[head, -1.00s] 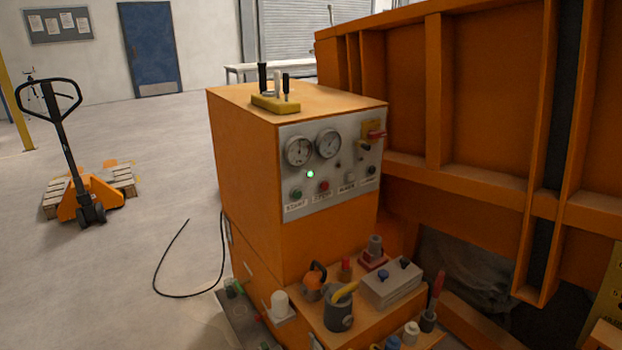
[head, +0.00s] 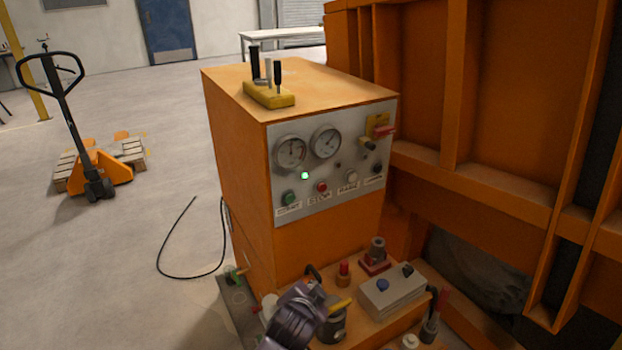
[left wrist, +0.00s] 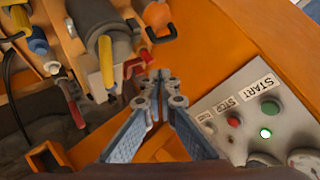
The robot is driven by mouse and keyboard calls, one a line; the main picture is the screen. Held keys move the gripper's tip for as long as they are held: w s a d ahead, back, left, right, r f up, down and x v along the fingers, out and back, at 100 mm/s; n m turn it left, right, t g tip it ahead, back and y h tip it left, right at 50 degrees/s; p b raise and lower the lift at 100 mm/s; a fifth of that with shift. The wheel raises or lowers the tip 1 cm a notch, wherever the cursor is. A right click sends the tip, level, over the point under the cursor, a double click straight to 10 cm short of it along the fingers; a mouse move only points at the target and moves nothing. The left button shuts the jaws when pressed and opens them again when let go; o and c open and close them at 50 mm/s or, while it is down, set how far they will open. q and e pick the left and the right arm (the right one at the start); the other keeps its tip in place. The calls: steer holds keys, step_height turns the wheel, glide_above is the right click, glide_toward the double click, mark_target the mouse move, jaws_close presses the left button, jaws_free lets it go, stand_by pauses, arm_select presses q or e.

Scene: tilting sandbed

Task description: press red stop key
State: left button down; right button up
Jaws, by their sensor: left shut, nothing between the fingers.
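The red stop key (head: 322,187) is a small round button on the grey control panel (head: 352,195) of the orange cabinet. A STOP label is below it, and the green start key (head: 289,198) is to its left. The stop key also shows in the left wrist view (left wrist: 234,121), to the right of my fingers. My left gripper (head: 300,308) is in front of and below the panel, apart from the key. In the left wrist view its fingers (left wrist: 160,84) are shut and empty. My right gripper is not in view.
A lit green lamp (head: 305,175) and two gauges sit above the keys. Below the panel, a ledge holds a grey switch box (head: 392,291), a red-based knob (head: 375,257) and several other items close to my gripper. A yellow block with levers (head: 268,94) stands on the cabinet top.

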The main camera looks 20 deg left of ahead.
mark_target(322, 187)
arm_select(q)
steer(key=shift+w+d+r+m+t, duration=1.35)
steer(key=shift+w+r+m+t, duration=0.85)
steer(key=shift+w+r, duration=5.2)
steer(key=w+a+f+b, duration=0.1)
steer(key=w+a, duration=0.5)
steer(key=a, duration=0.1)
steer(key=shift+w+b, duration=0.2)
steer(key=shift+b, duration=0.15)
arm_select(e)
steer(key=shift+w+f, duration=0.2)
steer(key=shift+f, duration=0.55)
arm_select(q)
steer(key=shift+f, duration=0.1)
steer(key=shift+w+a, duration=0.1)
steer(key=shift+a, duration=0.05)
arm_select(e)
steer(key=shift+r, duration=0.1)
arm_select(q)
steer(key=shift+w+a, duration=0.2)
